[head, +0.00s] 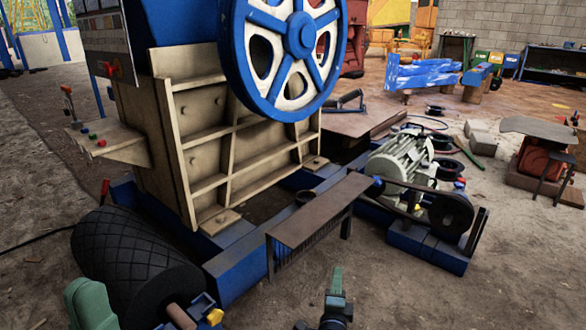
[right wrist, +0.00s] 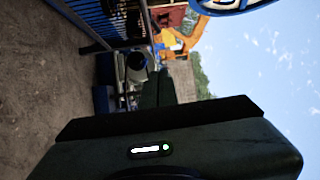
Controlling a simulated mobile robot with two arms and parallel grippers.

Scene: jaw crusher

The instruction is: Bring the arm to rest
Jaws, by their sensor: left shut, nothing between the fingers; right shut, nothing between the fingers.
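My right gripper (head: 336,292) is at the bottom middle of the head view, dark with a greenish tip, in front of the low brown guard table. It is shut and empty, touching nothing that I can see. My left gripper (head: 90,304) shows at the bottom left as a rounded green part before the black roller. It is shut and holds nothing; its fingers are hard to make out.
The jaw crusher (head: 225,150) with its blue flywheel (head: 254,14) stands ahead. The black roller (head: 130,260) and brown guard table (head: 318,208) are close in front. The motor (head: 400,160) is to the right. Bare ground (head: 510,270) lies open at the lower right.

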